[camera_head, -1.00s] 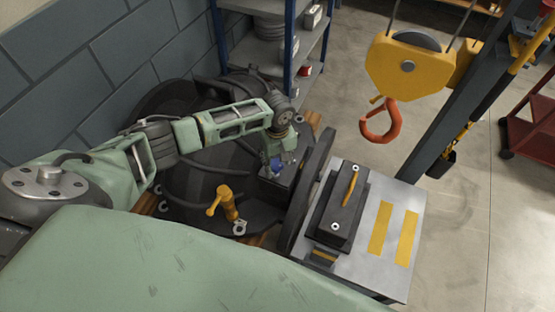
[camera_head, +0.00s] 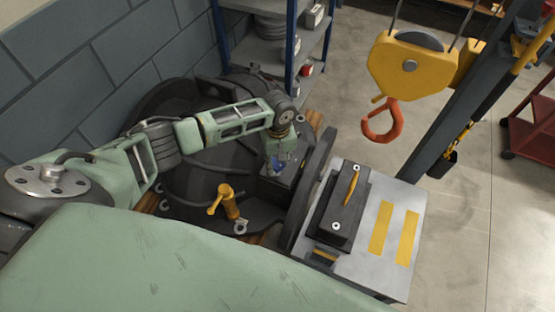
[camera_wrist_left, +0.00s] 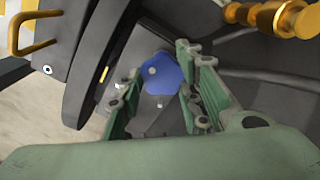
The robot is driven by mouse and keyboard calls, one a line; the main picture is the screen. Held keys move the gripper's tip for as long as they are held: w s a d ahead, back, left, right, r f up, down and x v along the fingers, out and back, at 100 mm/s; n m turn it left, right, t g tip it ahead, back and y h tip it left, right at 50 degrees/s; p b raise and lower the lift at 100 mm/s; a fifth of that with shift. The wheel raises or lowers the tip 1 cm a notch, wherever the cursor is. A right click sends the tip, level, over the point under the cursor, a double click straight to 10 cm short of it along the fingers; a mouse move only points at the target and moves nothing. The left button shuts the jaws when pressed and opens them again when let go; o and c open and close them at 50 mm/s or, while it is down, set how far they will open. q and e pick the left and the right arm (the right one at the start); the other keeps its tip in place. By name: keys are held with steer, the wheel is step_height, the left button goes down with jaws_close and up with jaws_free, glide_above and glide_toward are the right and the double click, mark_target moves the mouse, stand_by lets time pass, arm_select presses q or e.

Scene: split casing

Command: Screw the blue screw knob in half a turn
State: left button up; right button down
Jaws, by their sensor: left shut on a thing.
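The blue screw knob (camera_wrist_left: 160,74) sits on the dark casing (camera_head: 215,185). In the left wrist view it lies between the fingers of my left gripper (camera_wrist_left: 158,95). In the head view only a little of the blue knob (camera_head: 284,157) shows beneath my left gripper (camera_head: 279,160), which reaches down from above. The fingers are shut on the knob. The exact finger contact is hard to make out. My right gripper does not show in either view.
A yellow valve handle (camera_head: 227,203) stands on the casing, left of the knob. A grey block with a yellow handle (camera_head: 343,205) sits on a metal plate (camera_head: 385,270) at right. An orange crane hook (camera_head: 382,121) hangs behind. Blue-framed shelves (camera_head: 265,50) stand at the back.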

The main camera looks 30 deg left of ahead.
arm_select(q)
steer(key=m, duration=0.4)
steer(key=shift+w+d+r, duration=0.1)
steer(key=shift+d, duration=0.2)
steer(key=m, duration=0.4)
steer(key=shift+m, duration=0.4)
steer(key=m, duration=0.4)
steer(key=shift+s+m, duration=0.2)
steer(key=shift+m, duration=0.1)
steer(key=m, duration=0.4)
steer(key=shift+s+m, duration=0.15)
steer(key=shift+m, duration=0.15)
steer(key=m, duration=0.4)
steer(key=shift+s+a, duration=0.1)
steer(key=m, duration=0.4)
steer(key=shift+a+f, duration=0.15)
steer(key=shift+f, duration=0.05)
steer(key=m, duration=0.2)
steer(key=m+b, duration=0.1)
steer(key=m, duration=0.1)
steer(key=shift+s+a+m, duration=0.1)
steer(key=shift+a+m, duration=0.1)
steer(key=shift+m, duration=0.1)
steer(key=shift+a+f+m+b, duration=0.15)
steer(key=shift+m+b, duration=0.35)
steer(key=shift+m, duration=1.3)
steer(key=shift+a, duration=0.1)
